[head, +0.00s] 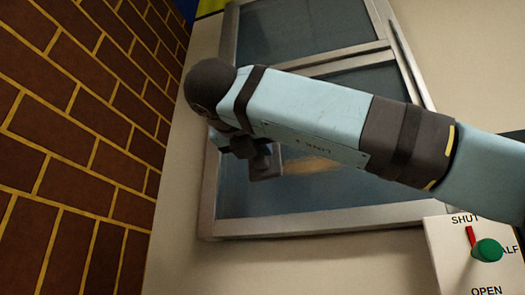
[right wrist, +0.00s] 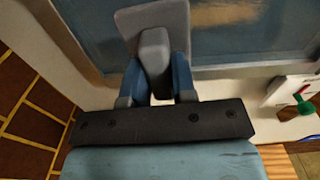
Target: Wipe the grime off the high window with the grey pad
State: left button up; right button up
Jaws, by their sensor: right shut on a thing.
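The high window (head: 300,222) has a grey metal frame and blue-grey glass. A brownish grime patch (head: 308,165) shows on its lower pane, partly hidden behind my right arm; it also shows in the right wrist view (right wrist: 232,12). My right gripper (head: 252,150) is in front of the lower pane, left of the grime. In the right wrist view, my right gripper (right wrist: 155,75) is shut on the grey pad (right wrist: 160,18), which is held up against or close to the glass. I cannot tell whether it touches. My left gripper is not in view.
A brown brick wall (head: 85,110) with yellow joints stands close on the left. A white panel (head: 448,262) marked SHUT and OPEN, with a green knob (head: 487,250) and a red pointer (head: 471,236), is at the lower right. Pale wall (head: 300,265) lies below the window.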

jog(key=p+x, duration=0.3)
jog(key=x, duration=0.1)
jog(key=shift+w+d+r, duration=0.1)
jog(key=shift+r, duration=0.05)
pick_arm(q)
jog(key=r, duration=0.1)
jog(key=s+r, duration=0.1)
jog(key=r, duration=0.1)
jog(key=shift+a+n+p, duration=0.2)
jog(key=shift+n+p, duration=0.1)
jog(key=shift+p, duration=0.05)
pick_arm(e)
jog(key=shift+w+d, duration=0.1)
jog(key=shift+w, duration=0.25)
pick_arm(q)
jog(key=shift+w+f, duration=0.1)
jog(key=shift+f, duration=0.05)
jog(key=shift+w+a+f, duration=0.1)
pick_arm(e)
jog(key=shift+w, duration=0.15)
jog(key=shift+d, duration=0.1)
